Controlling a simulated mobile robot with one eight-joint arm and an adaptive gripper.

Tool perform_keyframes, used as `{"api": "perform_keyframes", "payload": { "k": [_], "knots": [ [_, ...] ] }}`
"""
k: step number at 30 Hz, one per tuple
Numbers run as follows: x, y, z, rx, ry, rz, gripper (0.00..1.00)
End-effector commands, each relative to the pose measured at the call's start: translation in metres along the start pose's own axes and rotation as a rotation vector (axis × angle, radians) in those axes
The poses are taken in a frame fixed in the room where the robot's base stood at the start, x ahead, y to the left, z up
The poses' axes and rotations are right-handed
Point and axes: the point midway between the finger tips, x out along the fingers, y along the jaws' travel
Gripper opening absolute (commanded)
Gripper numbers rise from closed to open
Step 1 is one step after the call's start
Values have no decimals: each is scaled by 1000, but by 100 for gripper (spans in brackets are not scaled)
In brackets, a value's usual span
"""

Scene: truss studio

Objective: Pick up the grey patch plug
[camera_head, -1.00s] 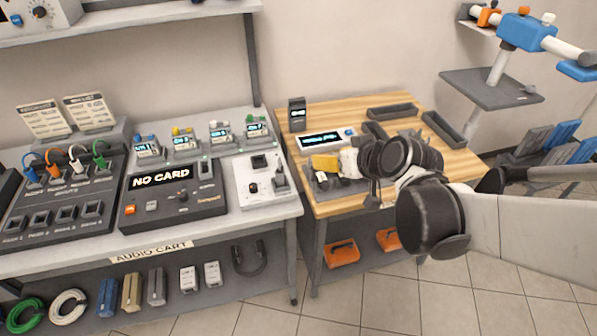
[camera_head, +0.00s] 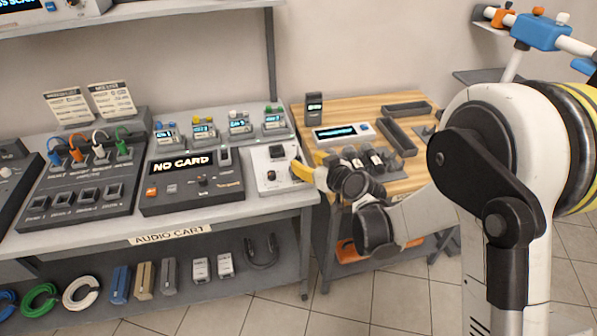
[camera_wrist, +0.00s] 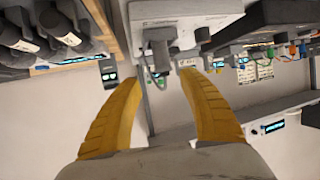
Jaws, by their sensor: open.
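A white box (camera_head: 263,172) stands at the right end of the audio cart. In the wrist view a grey plug-like block (camera_wrist: 159,45) stands out from this white box, ahead of and between my fingertips. I take it for the grey patch plug, but cannot be sure. In the head view it is mostly hidden behind my fingers. My gripper (camera_head: 307,163) has yellow fingers, open and empty, at the right edge of the white box. The open fingers also show in the wrist view (camera_wrist: 163,80). I cannot tell whether a finger touches the block.
The patch panel (camera_head: 75,195) with coloured plugs and the NO CARD unit (camera_head: 190,182) stand left of the white box. Small display units (camera_head: 240,124) stand behind. The wooden table (camera_head: 345,105) on the right holds grey trays and several dark items. Cart and table nearly touch.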

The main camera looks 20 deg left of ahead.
Motion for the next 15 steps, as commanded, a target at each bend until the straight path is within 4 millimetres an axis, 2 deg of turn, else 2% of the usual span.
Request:
{"api": "perform_keyframes", "payload": {
  "k": [5, 10, 15],
  "knots": [
    [18, -4, 6, -2, 0, 0, 49],
    [45, -7, 10, -1, 0, 0, 49],
    [51, -7, 6, 1, 0, 1, 49]
  ]
}}
